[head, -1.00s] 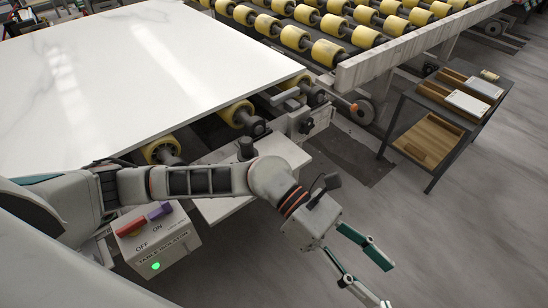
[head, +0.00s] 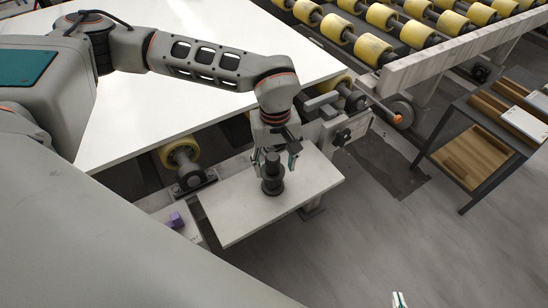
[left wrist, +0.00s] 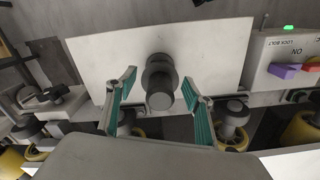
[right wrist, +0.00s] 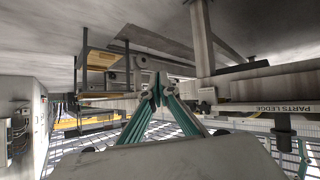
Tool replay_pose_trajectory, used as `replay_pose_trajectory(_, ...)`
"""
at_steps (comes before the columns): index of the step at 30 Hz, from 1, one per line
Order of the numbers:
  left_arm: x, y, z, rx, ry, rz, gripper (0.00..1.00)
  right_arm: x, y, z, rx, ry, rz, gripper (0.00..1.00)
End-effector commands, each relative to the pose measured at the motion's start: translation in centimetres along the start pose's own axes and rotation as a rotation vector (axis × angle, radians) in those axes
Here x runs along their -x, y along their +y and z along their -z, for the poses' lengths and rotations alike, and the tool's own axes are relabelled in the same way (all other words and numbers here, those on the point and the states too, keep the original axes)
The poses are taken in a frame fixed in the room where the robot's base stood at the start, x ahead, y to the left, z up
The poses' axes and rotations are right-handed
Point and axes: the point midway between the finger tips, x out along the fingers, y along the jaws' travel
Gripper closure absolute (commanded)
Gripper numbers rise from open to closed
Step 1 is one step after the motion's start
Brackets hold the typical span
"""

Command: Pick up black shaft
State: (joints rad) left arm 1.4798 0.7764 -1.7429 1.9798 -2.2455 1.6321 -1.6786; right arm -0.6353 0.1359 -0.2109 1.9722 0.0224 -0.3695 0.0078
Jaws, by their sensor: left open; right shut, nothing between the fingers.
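The black shaft (head: 272,178) is a short dark cylinder with a wider collar, standing upright on the pale ledge (head: 235,215). In the left wrist view the shaft (left wrist: 160,95) lies between the two fingers. My left gripper (head: 277,157) is open at the shaft, reaching over the ledge from behind. In the left wrist view its teal-padded fingers (left wrist: 160,76) are on either side of the shaft, with gaps visible. My right gripper (right wrist: 157,82) is shut and empty, away from the shaft; only a fingertip shows at the head view's bottom edge (head: 399,299).
A large white slab (head: 130,130) lies on yellow rollers (head: 180,153) behind the ledge. A control box with purple and red switches (left wrist: 285,70) stands beside the ledge. A shelf cart (head: 470,160) stands at the right. Floor (head: 360,240) right of the ledge is clear.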

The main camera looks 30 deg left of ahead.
Motion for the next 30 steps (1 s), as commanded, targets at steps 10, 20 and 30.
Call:
replay_pose_trajectory(10,-2.1,-0.2,0.3,-0.001,0.005,0.005,0.48,0.4,-0.4,-1.6,0.0,-0.025,0.006,1.0)
replay_pose_trajectory(20,-5.2,-0.5,0.8,0.001,0.004,0.004,0.48,0.2,-0.3,-1.4,0.005,-0.021,0.004,1.0)
replay_pose_trajectory(30,-7.8,-0.4,1.0,0.0,0.006,0.001,0.48,0.0,-0.1,-1.2,0.009,-0.017,0.001,1.0)
